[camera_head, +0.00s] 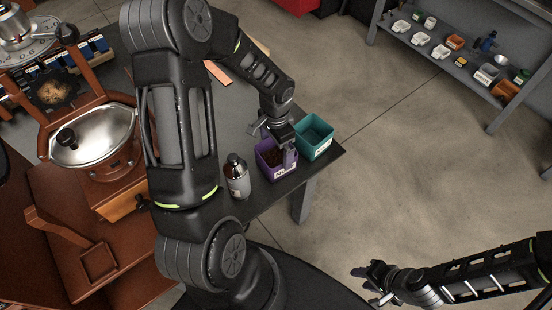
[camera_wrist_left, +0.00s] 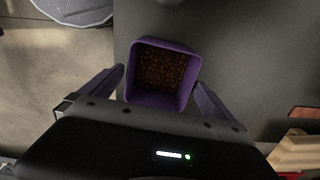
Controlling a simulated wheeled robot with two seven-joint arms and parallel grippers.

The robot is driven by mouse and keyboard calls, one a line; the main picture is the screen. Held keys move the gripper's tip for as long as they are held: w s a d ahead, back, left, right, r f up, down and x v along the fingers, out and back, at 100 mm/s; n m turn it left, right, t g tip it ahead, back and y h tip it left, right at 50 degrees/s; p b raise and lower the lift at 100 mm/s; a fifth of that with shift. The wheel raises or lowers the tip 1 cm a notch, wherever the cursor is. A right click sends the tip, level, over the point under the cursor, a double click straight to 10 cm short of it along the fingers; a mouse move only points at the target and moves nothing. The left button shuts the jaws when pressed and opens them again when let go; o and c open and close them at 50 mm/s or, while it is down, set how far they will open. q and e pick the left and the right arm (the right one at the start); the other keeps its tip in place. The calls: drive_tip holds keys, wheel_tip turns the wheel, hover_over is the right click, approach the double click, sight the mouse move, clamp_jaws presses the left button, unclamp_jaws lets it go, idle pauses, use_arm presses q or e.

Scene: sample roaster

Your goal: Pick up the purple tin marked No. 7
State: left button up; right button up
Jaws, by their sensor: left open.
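The purple tin (camera_head: 275,159) stands upright near the end of the dark table, with a white label on its front; the label is too small to read. In the left wrist view the open tin (camera_wrist_left: 164,99) shows brown beans inside. My left gripper (camera_head: 274,144) is open, with one finger on each side of the tin. The left wrist view shows the fingers (camera_wrist_left: 160,82) flanking the tin, with no clear grip on it. My right gripper (camera_head: 368,284) is away from the table at the lower right, empty, its fingers apart.
A teal tin (camera_head: 314,152) stands close to the right of the purple tin. A silver and dark bottle (camera_head: 237,180) stands to its left. The brown roaster (camera_head: 110,180) fills the left side. A shelf (camera_head: 465,72) with small items is at the upper right. Open floor lies between.

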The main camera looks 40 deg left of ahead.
sight(276, 165)
use_arm(q)
drive_tip(key=shift+f, duration=0.75)
drive_tip(key=shift+f, duration=0.15)
wheel_tip(276, 165, down, 5)
drive_tip(key=shift+p, duration=0.45)
drive_tip(key=shift+c, duration=0.4)
drive_tip(key=c, duration=1.1)
wheel_tip(276, 165, up, 10)
drive_tip(key=shift+r, duration=0.1)
